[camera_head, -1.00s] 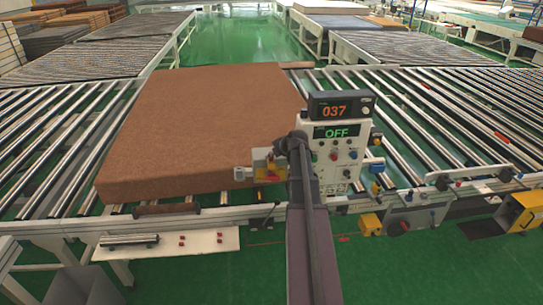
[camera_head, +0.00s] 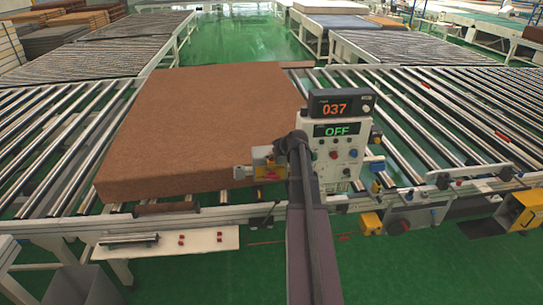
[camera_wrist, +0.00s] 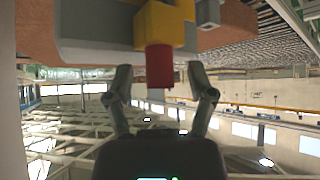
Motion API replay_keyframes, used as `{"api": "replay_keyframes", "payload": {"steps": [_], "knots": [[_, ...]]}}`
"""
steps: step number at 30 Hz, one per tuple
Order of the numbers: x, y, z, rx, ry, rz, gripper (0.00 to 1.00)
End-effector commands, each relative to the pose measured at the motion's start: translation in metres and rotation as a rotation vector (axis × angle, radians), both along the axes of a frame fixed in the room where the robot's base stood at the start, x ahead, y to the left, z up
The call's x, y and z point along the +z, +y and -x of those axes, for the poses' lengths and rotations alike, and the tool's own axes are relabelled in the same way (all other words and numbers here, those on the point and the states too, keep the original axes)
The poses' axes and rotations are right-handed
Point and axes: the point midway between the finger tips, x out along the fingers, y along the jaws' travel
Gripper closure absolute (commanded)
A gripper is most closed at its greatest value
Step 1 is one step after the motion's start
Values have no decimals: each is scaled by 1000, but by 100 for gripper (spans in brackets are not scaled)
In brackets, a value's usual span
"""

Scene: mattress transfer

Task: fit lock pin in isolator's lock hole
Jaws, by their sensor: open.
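A yellow block with a red part (camera_head: 268,172) is mounted at the front edge of the conveyor, just left of the control panel. In the wrist view a yellow block (camera_wrist: 160,24) has a red cylinder (camera_wrist: 160,70) sticking out of it. My gripper (camera_wrist: 160,68) is open, with one finger on each side of the red cylinder and a visible gap on both sides. In the head view my dark arm reaches up beside the yellow block, and the fingers are hidden. I cannot tell which part is the lock pin, and no lock hole is clearly visible.
A control panel (camera_head: 345,150) reading OFF stands right of my arm, with a 037 display (camera_head: 335,104) on top. A large brown mattress (camera_head: 205,125) lies on the rollers. A white shelf (camera_head: 210,238) holds a rod and several small red pieces. Yellow boxes (camera_head: 522,212) sit at right.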

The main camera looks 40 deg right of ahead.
Motion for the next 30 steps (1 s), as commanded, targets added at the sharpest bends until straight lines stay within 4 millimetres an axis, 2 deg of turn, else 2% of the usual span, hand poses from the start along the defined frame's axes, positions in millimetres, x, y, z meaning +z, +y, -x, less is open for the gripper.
{"api": "replay_keyframes", "payload": {"steps": [11, 30], "knots": [[12, 0, 0, 0, 0, 0, 29], [64, 0, 0, 0, 0, 0, 29]]}}
